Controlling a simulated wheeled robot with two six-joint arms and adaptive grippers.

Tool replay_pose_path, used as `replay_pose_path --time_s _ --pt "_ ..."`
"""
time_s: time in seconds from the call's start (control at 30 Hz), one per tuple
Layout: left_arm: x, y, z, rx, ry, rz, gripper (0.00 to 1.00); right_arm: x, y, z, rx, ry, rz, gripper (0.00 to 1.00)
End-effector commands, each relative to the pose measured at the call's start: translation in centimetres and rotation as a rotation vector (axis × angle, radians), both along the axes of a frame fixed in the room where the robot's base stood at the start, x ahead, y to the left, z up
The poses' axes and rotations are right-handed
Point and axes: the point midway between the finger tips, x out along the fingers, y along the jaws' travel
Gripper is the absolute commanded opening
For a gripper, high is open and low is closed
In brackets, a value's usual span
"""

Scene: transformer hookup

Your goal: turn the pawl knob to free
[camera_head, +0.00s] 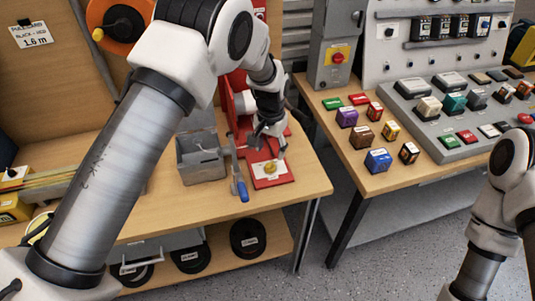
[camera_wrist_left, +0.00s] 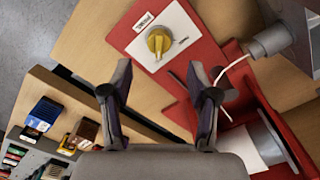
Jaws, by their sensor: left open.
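The yellow pawl knob (camera_wrist_left: 159,41) sits on a white label plate (camera_wrist_left: 185,20) on the red base (camera_wrist_left: 202,47) in the left wrist view. In the head view the knob (camera_head: 270,168) is on the red plate near the bench's front edge. My left gripper (camera_wrist_left: 160,85) is open and empty, with its two fingers spread below the knob in the wrist picture and apart from it. In the head view the left gripper (camera_head: 268,143) hangs just behind the knob. The label's small text is hard to read. My right gripper is out of view.
A grey bin (camera_head: 202,160) and a blue-handled tool (camera_head: 242,190) are left of the red plate. A grey cylinder (camera_wrist_left: 273,40) with a white cord stands close by. A second table (camera_head: 395,180) with several coloured blocks is to the right, across a gap.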

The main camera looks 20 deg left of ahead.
Motion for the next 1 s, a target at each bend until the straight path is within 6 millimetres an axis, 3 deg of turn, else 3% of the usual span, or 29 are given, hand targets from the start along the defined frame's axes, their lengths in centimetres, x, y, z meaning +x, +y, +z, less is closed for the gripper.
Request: replay_pose_path --time_s 0.3,0.6,0.67,0.77,0.8,1.0 --pt "-0.1 0.0 -5.6 -0.001 0.002 0.001 0.6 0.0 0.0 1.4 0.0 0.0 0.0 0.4" --pt "-0.1 0.0 -6.5 0.0 0.0 0.0 0.6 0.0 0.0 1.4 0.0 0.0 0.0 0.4" --pt "-0.1 0.0 -6.4 0.0 0.0 0.0 0.42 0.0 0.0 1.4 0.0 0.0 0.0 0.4" --pt "-0.1 0.0 -6.4 0.0 0.0 0.0 0.07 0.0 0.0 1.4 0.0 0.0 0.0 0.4" --pt "-0.1 0.0 -6.5 0.0 0.0 0.0 0.0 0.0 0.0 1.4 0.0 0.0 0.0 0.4" --pt "-0.1 0.0 -6.5 0.0 0.001 0.002 0.0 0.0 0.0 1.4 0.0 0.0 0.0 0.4"
